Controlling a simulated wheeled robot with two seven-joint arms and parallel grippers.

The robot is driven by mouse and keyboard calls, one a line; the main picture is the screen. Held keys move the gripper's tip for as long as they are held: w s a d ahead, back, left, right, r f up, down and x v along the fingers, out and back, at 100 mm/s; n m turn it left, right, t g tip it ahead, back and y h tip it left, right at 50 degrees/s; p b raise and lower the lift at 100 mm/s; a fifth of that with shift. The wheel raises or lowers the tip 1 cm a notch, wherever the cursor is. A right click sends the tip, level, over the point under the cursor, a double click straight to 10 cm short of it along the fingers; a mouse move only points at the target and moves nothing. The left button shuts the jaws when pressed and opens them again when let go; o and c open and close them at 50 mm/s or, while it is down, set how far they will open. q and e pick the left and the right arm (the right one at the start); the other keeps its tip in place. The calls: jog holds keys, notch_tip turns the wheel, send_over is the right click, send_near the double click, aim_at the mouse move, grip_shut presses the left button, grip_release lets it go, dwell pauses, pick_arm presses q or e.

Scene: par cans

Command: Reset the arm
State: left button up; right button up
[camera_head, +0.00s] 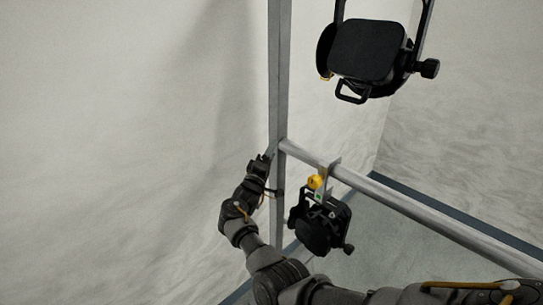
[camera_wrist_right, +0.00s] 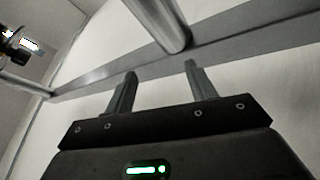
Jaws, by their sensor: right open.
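My right gripper (camera_head: 262,163) is beside the grey upright post, near the horizontal pipe's left end. In the right wrist view its two fingers (camera_wrist_right: 160,74) stand apart with nothing between them. Grey metal bars (camera_wrist_right: 225,42) pass beyond the fingertips. I cannot tell whether the gripper touches the post. My right arm (camera_head: 275,275) comes up from the bottom right. My left gripper does not show.
The upright post (camera_head: 280,80) meets the horizontal pipe (camera_head: 410,205). A black par can (camera_head: 318,230) hangs from the pipe by a clamp with a yellow knob (camera_head: 315,182), close right of my arm. Another par can (camera_head: 368,50) hangs higher. Pale walls surround them; the left side is clear.

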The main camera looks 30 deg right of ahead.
jog(key=shift+f, duration=0.25)
dwell(0.4)
